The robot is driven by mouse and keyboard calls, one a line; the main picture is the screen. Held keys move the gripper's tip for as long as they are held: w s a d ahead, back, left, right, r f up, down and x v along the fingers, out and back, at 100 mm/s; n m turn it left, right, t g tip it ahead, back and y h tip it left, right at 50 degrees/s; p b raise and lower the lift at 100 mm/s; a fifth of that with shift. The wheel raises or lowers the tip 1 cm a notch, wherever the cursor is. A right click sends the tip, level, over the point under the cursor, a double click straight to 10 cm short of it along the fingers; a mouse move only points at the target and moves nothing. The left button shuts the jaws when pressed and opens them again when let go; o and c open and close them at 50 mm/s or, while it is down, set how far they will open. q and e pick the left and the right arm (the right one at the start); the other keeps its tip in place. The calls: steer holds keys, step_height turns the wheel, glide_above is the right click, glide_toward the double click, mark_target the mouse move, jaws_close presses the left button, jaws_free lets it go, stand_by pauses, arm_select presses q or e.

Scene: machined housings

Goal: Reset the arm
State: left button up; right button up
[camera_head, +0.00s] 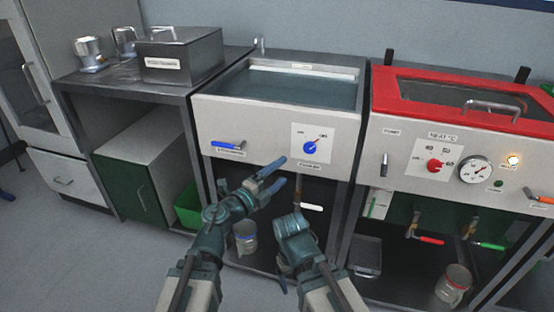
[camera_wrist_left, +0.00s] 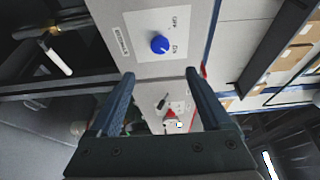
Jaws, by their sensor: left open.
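My left gripper (camera_head: 273,178) is in front of the middle white-fronted unit, just below its blue knob (camera_head: 310,148). Its two blue fingers are spread and empty. In the left wrist view the open fingers (camera_wrist_left: 160,95) frame part of the front panels, with the blue knob (camera_wrist_left: 160,45) beyond them. My right arm (camera_head: 294,235) is beside the left one, lower and to the right. Its gripper fingers cannot be made out clearly, as it points away and down.
A water-filled basin (camera_head: 290,85) tops the middle unit. A red-lidded unit (camera_head: 465,97) with a gauge (camera_head: 475,170) stands at right. A metal box (camera_head: 180,57) and metal vessels sit on the left bench. A jar (camera_head: 453,283) and a green bin (camera_head: 188,206) are below. Floor at left is clear.

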arm_select(q)
steer(key=w+a+n+t+y, duration=0.45)
steer(key=a+n+y, duration=0.5)
steer(key=n, duration=0.25)
steer(key=s+a+f+n+g+y, duration=0.2)
steer(key=f+n+g+y, duration=0.1)
steer(key=f+n, duration=0.15)
steer(key=s+a+f+n+g+y, duration=0.1)
steer(key=a+f+n+g+y, duration=0.15)
steer(key=f, duration=0.25)
steer(key=s+d+f+n+g+h, duration=0.1)
steer(key=s+d+f+g, duration=0.1)
steer(key=s+f+g, duration=0.35)
steer(key=s+d+f+n+g, duration=0.1)
steer(key=s+d+f+g, duration=0.15)
steer(key=s, duration=0.55)
steer(key=s+d+f+n+g+h, duration=0.1)
steer(key=s+d+f+g, duration=0.1)
steer(key=s+f+g, duration=0.4)
step_height(320, 180, up, 33)
steer(key=s+t+p, duration=0.1)
steer(key=p, duration=3)
steer(key=shift+s+f, duration=0.15)
steer(key=shift+s, duration=0.1)
